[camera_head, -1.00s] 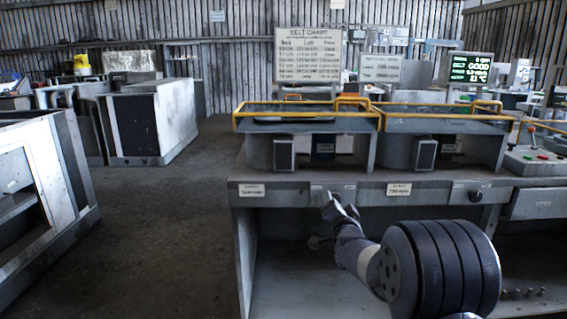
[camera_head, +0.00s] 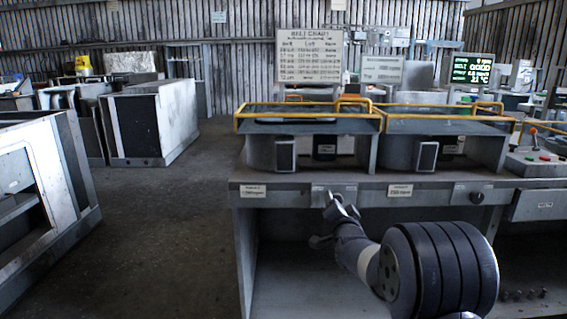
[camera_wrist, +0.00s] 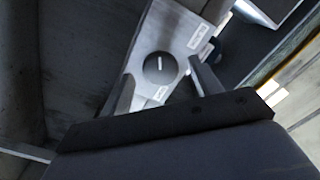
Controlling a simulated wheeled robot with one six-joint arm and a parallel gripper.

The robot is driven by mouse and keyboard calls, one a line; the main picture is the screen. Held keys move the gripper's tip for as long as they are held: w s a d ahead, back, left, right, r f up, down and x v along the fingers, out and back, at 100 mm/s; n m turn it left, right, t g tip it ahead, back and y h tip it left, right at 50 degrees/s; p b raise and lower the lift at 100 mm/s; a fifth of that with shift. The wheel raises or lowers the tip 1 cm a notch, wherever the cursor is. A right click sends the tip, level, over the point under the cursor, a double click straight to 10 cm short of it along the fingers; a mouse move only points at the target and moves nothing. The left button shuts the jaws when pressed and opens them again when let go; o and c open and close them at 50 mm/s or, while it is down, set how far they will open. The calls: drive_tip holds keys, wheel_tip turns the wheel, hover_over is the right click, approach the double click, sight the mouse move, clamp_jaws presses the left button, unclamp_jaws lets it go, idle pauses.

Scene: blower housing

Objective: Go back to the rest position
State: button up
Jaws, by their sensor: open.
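My gripper (camera_head: 342,208) is in front of the grey workbench (camera_head: 300,189), close to its front panel, with my arm reaching up to it from the lower right. In the wrist view my gripper (camera_wrist: 165,88) has its two fingers apart, with nothing between them. Beyond the fingers lies a grey panel with a round dark knob (camera_wrist: 160,68) bearing a pale mark, and white labels beside it. I cannot tell how far the fingertips are from the panel.
Two bays with yellow rails (camera_head: 308,114) stand on the bench. A belt chart board (camera_head: 309,56) and a lit screen (camera_head: 472,69) stand behind. A grey cabinet (camera_head: 150,122) is at the left back. The floor (camera_head: 170,225) left of the bench is clear.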

drive_tip(key=s+n+p, duration=0.7)
drive_tip(key=s, duration=0.2)
drive_tip(key=shift+n, duration=0.3)
idle(1.9)
